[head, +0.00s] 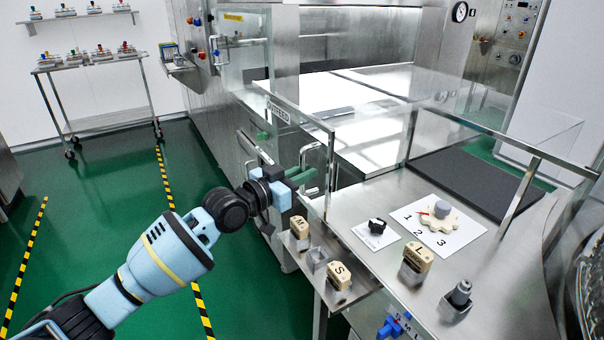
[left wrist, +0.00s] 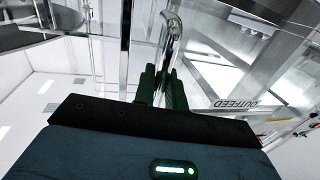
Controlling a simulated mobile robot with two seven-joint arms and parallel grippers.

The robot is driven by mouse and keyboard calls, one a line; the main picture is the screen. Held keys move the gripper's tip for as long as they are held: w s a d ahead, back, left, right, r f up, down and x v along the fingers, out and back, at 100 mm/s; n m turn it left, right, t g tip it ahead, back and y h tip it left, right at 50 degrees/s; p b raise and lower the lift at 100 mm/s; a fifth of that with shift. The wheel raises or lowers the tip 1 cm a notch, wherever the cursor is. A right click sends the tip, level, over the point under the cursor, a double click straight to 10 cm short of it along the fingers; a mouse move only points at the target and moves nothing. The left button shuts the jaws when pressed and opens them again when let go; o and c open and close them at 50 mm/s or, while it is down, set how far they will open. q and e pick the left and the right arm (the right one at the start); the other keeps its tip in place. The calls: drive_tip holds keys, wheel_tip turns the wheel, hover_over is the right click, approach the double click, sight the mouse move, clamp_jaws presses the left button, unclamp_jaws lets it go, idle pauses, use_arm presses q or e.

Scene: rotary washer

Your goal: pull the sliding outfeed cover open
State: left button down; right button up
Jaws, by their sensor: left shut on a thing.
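The outfeed cover is a clear panel (head: 300,122) with a metal frame at the machine's front, left of the steel worktop. Its small label (head: 278,113) reads OUTFEED in the left wrist view (left wrist: 238,103). A bent chrome handle (head: 316,148) stands on the cover; it also shows in the left wrist view (left wrist: 170,38). My left gripper (head: 303,176) reaches in from the left, and its green fingers (left wrist: 162,88) are shut on the handle's lower part. The fingers hide the gripped part. My right gripper is not in view.
Green floor (head: 110,195) lies open at the left. A cart (head: 95,75) stands farther back.

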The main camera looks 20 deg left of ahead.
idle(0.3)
use_arm(q)
drive_tip(key=c, duration=1.6)
unclamp_jaws()
drive_tip(key=shift+o, duration=0.2)
drive_tip(key=v, duration=0.7)
drive_tip(key=shift+s+a, duration=0.15)
drive_tip(key=shift+s, duration=0.25)
